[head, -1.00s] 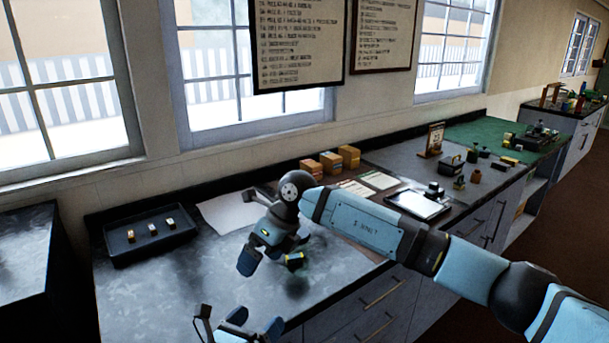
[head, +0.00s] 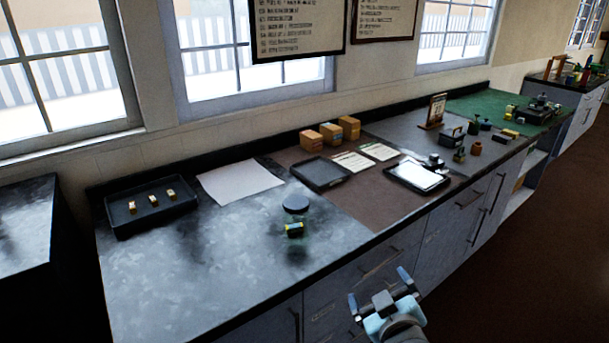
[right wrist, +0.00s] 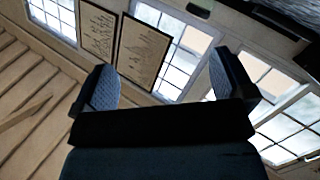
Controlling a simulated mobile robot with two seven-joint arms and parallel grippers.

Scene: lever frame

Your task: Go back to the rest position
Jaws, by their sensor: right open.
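My right gripper (head: 381,289) is in front of the counter's front edge, low in the head view. It is open and empty, its fingers spread apart. In the right wrist view its two fingers (right wrist: 165,85) stand apart with only windows and wall posters beyond them. My left gripper is not in view.
A dark tray (head: 120,223) with three small blocks stands at the counter's left. A white sheet (head: 238,181), an empty dark tray (head: 320,173), orange boxes (head: 330,133) and a framed white panel (head: 417,175) lie further back. The floor (head: 500,290) at right is clear.

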